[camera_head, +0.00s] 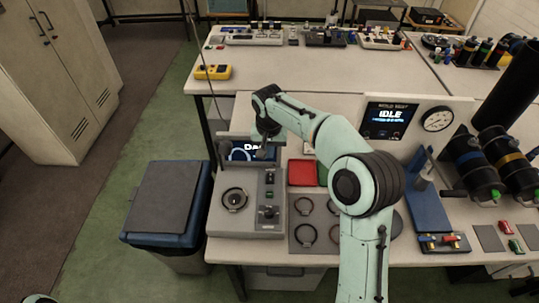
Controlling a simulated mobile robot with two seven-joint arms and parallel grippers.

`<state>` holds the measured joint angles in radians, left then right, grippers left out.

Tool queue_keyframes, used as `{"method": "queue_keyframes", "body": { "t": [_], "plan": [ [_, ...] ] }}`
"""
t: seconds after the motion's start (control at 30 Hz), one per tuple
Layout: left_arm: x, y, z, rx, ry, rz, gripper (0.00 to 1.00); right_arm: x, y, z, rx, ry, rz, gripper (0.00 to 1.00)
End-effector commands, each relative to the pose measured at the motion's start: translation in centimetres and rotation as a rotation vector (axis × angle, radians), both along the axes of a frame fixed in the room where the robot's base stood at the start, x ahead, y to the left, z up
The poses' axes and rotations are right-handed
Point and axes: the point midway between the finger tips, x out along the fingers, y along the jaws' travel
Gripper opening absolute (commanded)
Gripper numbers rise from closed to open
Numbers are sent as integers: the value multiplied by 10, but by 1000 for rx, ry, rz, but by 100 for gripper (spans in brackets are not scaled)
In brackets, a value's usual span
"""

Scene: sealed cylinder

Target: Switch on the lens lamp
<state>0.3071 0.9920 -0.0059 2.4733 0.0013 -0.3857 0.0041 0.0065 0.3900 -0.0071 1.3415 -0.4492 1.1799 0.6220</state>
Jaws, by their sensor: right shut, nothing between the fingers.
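A grey instrument box (220,220) stands on the near bench. My right gripper (263,151) is shut and empty. It appears above the back of the box, in front of a small dark screen (240,154) that it partly hides. My left gripper is not in view; only a pale bit of my left arm shows at the bottom left edge.
A grey mat with several dark rings (305,206) and a red tray (302,173) lie right of the box. A blue stand (428,208) and dark cylinders are further right. A lidded bin (165,195) stands left of the bench. A panel screen (390,117) reads IDLE.

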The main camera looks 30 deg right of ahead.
Motion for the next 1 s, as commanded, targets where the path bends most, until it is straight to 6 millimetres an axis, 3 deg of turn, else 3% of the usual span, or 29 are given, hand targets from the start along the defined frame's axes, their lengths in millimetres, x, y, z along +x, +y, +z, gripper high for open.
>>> {"method": "queue_keyframes", "body": {
  "t": [0.3, 0.5, 0.77, 1.0],
  "plan": [
    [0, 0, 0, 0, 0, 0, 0, 0, 0, 1, 0, 0, -1, 0],
    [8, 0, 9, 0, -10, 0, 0, 18, 0, 5, -2, -6, 0, 0],
    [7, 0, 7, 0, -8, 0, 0, 17, 0, 3, -1, -4, 0, 0],
    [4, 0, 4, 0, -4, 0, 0, 19, -2, -19, -3, -1, -1, 0]
  ]
}}
